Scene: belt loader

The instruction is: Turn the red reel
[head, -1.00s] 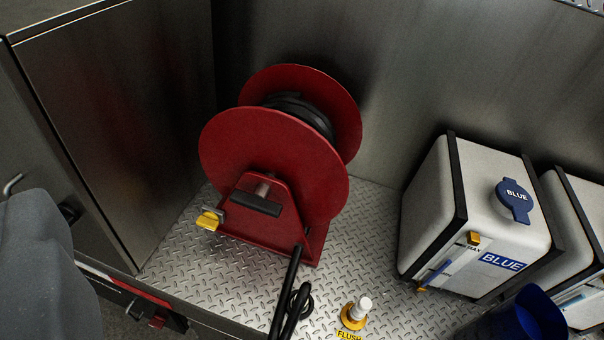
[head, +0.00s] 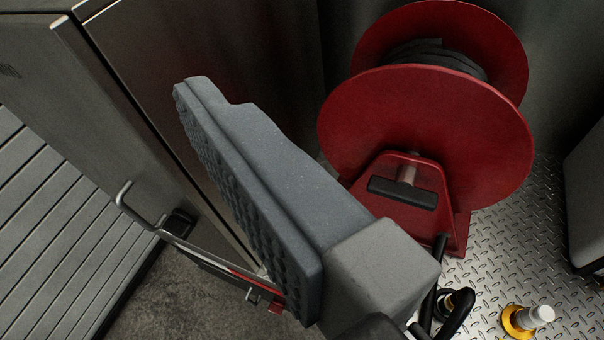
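The red reel (head: 430,135) stands at the upper right, with black hose wound between its two round flanges. A black T-shaped handle (head: 402,192) sits on a short metal shaft at the front of its red stand. My gripper (head: 250,180) shows as one grey finger in the middle, left of and nearer than the reel. Its studded pad faces left, is bare and touches nothing. The other finger is out of view. The visible finger hides the lower left of the reel's stand. I see no contact with the reel or handle.
Black hose (head: 460,310) runs down from the stand. A white knob on a yellow base (head: 527,318) rises from the tread-plate floor (head: 500,245).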

